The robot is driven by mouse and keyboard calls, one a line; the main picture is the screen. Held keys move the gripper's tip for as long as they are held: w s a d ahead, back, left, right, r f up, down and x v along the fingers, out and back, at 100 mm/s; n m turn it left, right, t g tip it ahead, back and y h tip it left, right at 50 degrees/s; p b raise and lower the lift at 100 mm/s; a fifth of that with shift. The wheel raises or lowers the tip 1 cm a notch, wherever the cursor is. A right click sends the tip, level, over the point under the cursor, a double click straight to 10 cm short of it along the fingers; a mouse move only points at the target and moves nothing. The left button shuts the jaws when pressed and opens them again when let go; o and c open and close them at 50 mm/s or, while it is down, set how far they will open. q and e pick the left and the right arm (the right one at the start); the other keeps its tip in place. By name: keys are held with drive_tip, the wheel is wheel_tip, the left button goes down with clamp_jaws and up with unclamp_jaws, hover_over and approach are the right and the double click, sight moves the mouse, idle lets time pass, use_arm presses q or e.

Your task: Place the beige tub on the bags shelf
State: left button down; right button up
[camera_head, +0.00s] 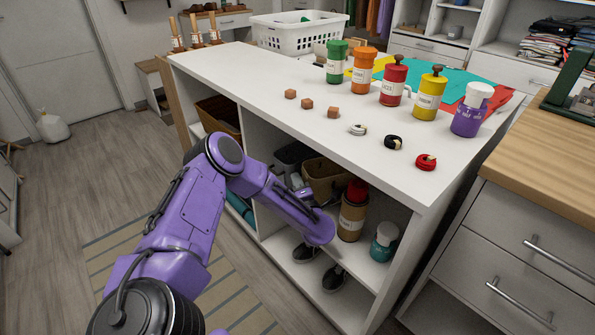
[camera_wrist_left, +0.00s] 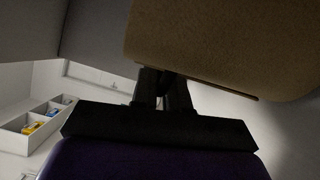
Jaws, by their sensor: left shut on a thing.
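The beige tub (camera_wrist_left: 225,45) fills the upper right of the left wrist view, very close and in shadow. My left gripper (camera_wrist_left: 163,85) is shut on its edge. In the head view my left arm reaches into the island's open shelves, and the wrist hides most of the gripper. An open tan tub (camera_head: 325,178) shows just beyond the wrist, inside the middle compartment; it seems to be the held one. I cannot make out which shelf is the bags shelf. My right gripper is not in view.
A tan canister with a red lid (camera_head: 352,212) and a teal jar (camera_head: 382,243) stand close right of my wrist. Dark shoes (camera_head: 305,252) lie below. The white island top (camera_head: 270,85) overhangs the shelves and carries several jars. A wooden-topped drawer unit (camera_head: 545,150) stands at right.

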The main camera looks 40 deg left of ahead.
use_arm(q)
drive_tip(key=shift+f+b, duration=0.3)
drive_tip(key=shift+f, duration=0.3)
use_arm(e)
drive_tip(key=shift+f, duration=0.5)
use_arm(q)
drive_tip(key=c, duration=1.1)
unclamp_jaws()
drive_tip(key=shift+o, duration=0.2)
